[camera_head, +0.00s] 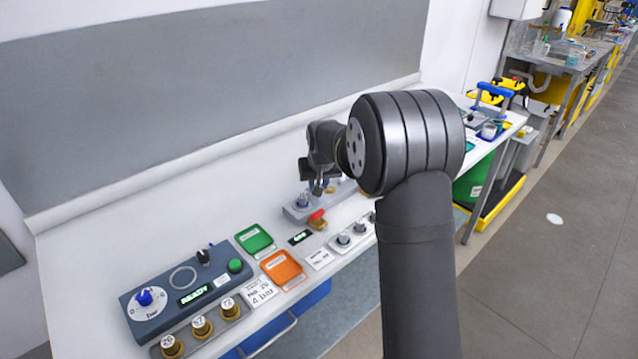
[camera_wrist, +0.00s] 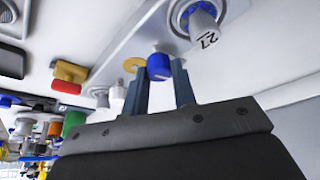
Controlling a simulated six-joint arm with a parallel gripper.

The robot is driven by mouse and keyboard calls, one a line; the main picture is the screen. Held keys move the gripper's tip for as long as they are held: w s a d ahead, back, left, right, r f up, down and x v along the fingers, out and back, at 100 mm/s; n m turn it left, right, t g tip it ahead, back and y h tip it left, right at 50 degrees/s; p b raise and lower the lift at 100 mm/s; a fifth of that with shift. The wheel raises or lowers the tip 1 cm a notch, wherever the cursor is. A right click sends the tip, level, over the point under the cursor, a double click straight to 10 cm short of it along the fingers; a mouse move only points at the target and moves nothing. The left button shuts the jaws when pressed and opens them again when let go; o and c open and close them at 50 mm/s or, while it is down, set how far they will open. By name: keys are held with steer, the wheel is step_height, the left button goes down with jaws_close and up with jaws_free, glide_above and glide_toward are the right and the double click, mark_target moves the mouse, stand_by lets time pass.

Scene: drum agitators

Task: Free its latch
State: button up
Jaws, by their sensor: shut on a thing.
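In the wrist view, my gripper (camera_wrist: 160,80) has its two fingers on either side of a small blue knob (camera_wrist: 158,66) and is shut on it. The knob sits at the edge of a long grey base plate (camera_wrist: 135,45). A silver cylinder marked 27 (camera_wrist: 203,28) stands in a blue-ringed socket on that plate, close to the fingers. In the head view, my gripper (camera_head: 318,188) points down at the grey base plate (camera_head: 293,214), and the knob is hidden there. I cannot tell whether the knob is the latch.
A red-handled brass valve (camera_head: 317,218) lies just in front of the plate. Nearer are an orange tray (camera_head: 282,268), a green tray (camera_head: 254,239), and a control box reading READY (camera_head: 195,295). Brass weights (camera_head: 201,325) stand in a front rack. The white bench behind is clear.

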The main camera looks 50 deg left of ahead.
steer(key=shift+s+m+t+h, duration=0.1)
steer(key=shift+m+t+h, duration=0.25)
steer(key=shift+m, duration=0.95)
steer(key=o, duration=1)
steer(key=v, duration=1.7)
steer(key=shift+s+a+r, duration=0.1)
steer(key=shift+r, duration=0.15)
steer(key=shift+f, duration=0.1)
steer(key=x, duration=1.7)
steer(key=shift+f, duration=0.15)
